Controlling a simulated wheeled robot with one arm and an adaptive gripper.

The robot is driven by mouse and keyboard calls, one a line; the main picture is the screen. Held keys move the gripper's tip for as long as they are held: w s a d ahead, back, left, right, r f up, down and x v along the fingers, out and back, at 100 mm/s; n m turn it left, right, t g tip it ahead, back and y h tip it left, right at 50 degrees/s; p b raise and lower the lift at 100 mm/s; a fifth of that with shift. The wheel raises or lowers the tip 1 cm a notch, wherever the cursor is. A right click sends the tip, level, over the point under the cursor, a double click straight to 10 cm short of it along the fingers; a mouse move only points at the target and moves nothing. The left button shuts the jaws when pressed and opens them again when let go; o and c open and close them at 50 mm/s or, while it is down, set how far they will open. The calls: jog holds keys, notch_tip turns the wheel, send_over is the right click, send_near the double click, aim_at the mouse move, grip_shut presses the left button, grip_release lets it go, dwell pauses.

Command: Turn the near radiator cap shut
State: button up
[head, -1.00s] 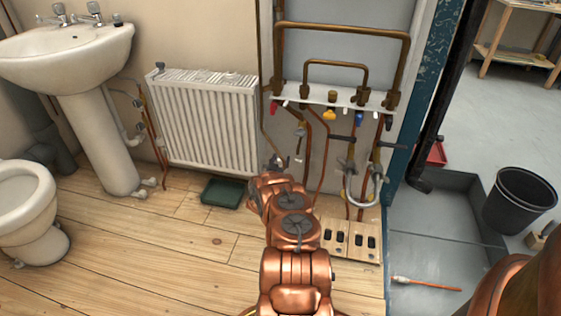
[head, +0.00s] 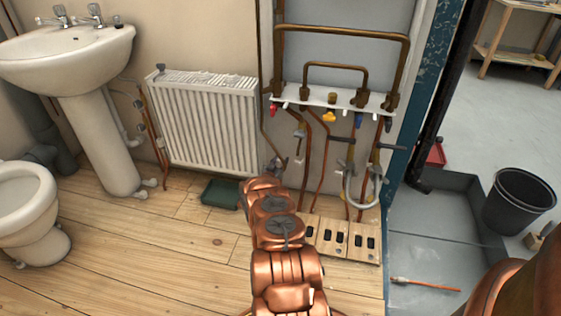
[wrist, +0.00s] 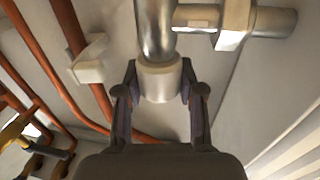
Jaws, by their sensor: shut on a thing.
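The near radiator cap (wrist: 160,82) is a pale, rounded cylinder at the end of a silvery valve body (wrist: 156,30) in the wrist view. My gripper (wrist: 159,90) has one dark finger on each side of the cap and is shut on it. The white ribbed radiator (head: 205,122) stands against the wall in the head view, and its edge shows at lower right in the wrist view. In the head view my arm hides the cap and the fingers. The cap's turn angle cannot be told.
Copper pipes (wrist: 85,60) with a white clip (wrist: 88,62) run close to the left of the cap. A green tray (head: 221,194) lies on the floor below the radiator. A manifold with coloured taps (head: 329,116) is on the wall to the right.

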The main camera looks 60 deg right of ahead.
jog(key=shift+w+m+g, duration=0.1)
jog(key=shift+m+g, duration=0.2)
jog(key=shift+g, duration=0.3)
jog(key=shift+m+g+b, duration=0.4)
jog(key=shift+g+b, duration=0.1)
jog(key=o, duration=1.2)
jog(key=shift+c, duration=0.2)
jog(key=s+a, duration=0.1)
jog(key=a, duration=1.1)
jog(key=shift+s, duration=0.1)
